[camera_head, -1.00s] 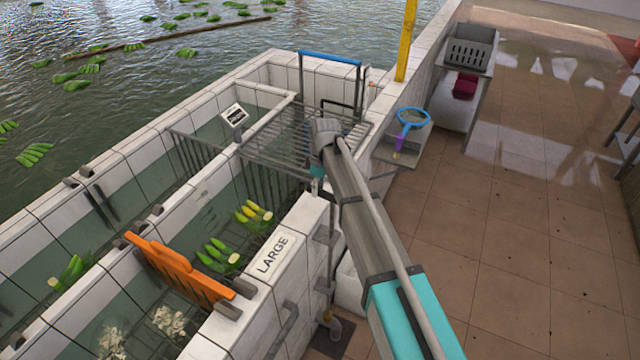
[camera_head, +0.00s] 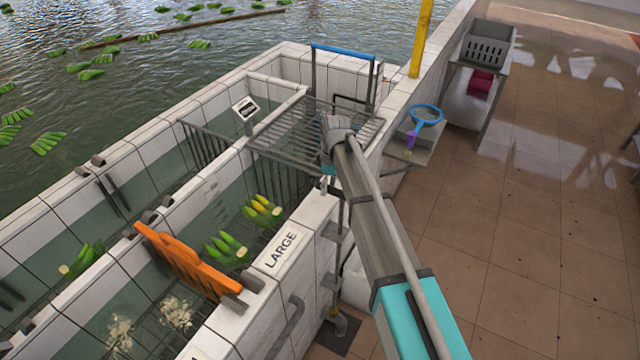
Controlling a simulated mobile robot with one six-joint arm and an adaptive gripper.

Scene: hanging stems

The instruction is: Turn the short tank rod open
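My arm reaches in from the lower right. Its grey wrist end is above the metal rack at the tank's right-hand end. My gripper (camera_head: 328,172) is mostly hidden below the wrist; a small teal part shows, but its fingers cannot be made out. Below it, a thin upright grey rod (camera_head: 341,215) runs beside the tank's outer wall, down towards a dark floor fitting (camera_head: 338,330). I cannot tell whether this is the short tank rod, or whether my gripper touches it. A blue-topped frame (camera_head: 342,54) stands behind the rack, with a lower dark bar (camera_head: 350,100) beside it.
The white-tiled tank (camera_head: 215,330) holds water, green and yellow bunches, and an orange divider (camera_head: 185,262). A "LARGE" sign (camera_head: 281,249) is on its rim. A blue hoop net (camera_head: 427,113) and a grey crate (camera_head: 487,45) are right of the rack. The tiled floor at right is clear.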

